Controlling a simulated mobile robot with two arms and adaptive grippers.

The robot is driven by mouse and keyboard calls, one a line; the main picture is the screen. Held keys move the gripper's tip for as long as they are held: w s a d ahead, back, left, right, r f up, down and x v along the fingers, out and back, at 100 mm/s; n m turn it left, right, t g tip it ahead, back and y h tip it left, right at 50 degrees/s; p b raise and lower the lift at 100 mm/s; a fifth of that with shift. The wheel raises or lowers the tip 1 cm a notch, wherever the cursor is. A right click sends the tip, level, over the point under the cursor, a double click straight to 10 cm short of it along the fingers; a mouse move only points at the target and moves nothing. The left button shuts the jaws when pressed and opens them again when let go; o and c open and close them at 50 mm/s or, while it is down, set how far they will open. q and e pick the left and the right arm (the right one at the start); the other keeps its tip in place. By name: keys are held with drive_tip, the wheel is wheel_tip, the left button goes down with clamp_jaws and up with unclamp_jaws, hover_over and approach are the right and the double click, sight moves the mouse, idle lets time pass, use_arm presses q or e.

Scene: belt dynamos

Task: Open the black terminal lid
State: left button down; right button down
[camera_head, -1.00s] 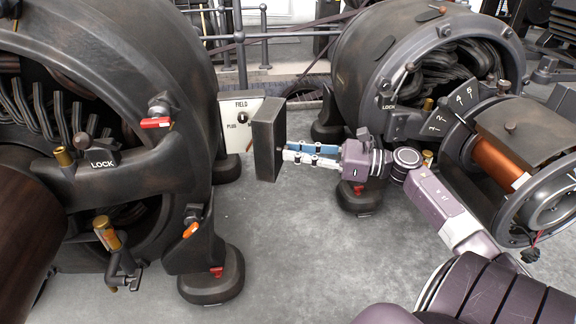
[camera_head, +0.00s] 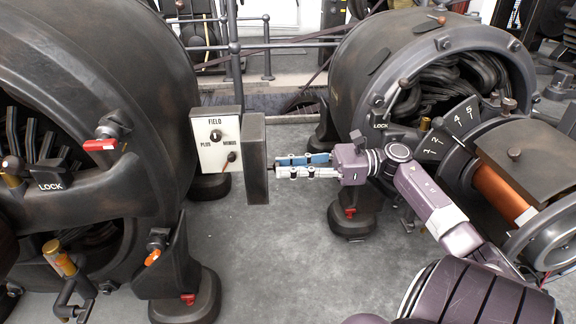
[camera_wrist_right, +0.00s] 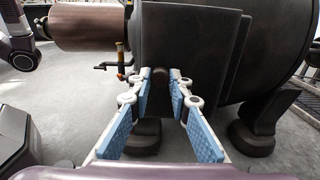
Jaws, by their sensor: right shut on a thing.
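The black terminal lid (camera_head: 256,160) stands swung out at the right side of the white FIELD panel (camera_head: 212,158); I see it nearly edge-on in the head view. The panel face shows the PLUS and MINUS terminals. My right gripper (camera_head: 280,166) reaches in from the right and is shut at the lid's outer face. In the right wrist view the blue finger pads (camera_wrist_right: 158,88) close around a small dark knob (camera_wrist_right: 160,76) on the lid's broad face (camera_wrist_right: 185,45). The fingertips partly hide the knob. My left gripper is not in view.
A large dark dynamo (camera_head: 95,110) stands left of the panel. A second dynamo (camera_head: 425,75), with a copper coil (camera_head: 503,178), stands at the right, near my right arm. Metal railings (camera_head: 267,45) run behind. Grey floor (camera_head: 270,265) is clear below the lid.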

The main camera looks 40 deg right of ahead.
drive_tip(key=c, duration=2.1)
unclamp_jaws()
wheel_tip(320, 180, up, 10)
